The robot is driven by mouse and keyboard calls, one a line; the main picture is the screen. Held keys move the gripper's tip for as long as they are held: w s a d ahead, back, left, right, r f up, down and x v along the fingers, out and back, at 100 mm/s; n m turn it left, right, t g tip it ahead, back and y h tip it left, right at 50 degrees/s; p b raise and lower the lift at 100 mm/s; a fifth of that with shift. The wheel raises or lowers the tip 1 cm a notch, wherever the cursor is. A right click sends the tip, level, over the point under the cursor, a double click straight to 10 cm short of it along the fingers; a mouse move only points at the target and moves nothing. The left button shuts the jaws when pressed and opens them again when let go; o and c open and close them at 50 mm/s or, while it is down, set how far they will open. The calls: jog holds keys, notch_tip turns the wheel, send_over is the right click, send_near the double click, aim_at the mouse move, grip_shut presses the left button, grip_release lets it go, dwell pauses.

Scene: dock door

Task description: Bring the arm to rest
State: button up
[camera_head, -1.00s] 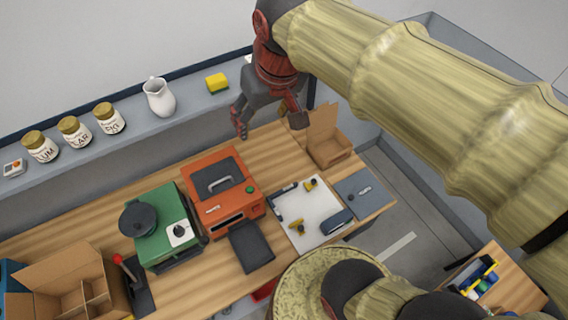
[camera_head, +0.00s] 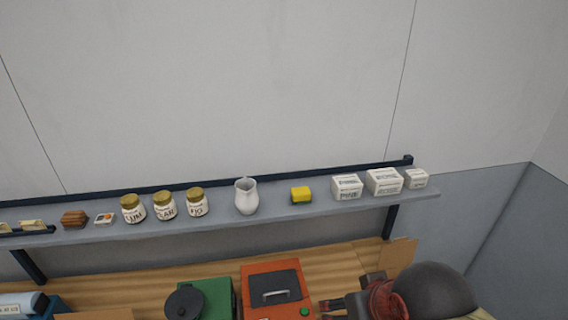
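My gripper (camera_head: 335,309) is at the bottom edge of the head view, right of centre, partly cut off by the frame. Its dark fingers point left and look apart, with nothing seen between them. Its red wrist part and a dark rounded joint of my arm show to the right. The gripper appears beside the right side of the orange machine (camera_head: 258,280) in the picture; I cannot tell whether they touch. Most of my arm is out of view.
A wall shelf (camera_head: 300,215) holds several jars (camera_head: 164,207), a white pitcher (camera_head: 246,197), a yellow sponge (camera_head: 301,195) and white boxes (camera_head: 384,182). Below, the wooden bench (camera_head: 340,258) carries a green machine (camera_head: 215,296) and an open cardboard box (camera_head: 400,255) near my arm.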

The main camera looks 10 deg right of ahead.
notch_tip(320, 180, down, 19)
jog(key=b, duration=1.7)
jog(key=shift+r, duration=0.2)
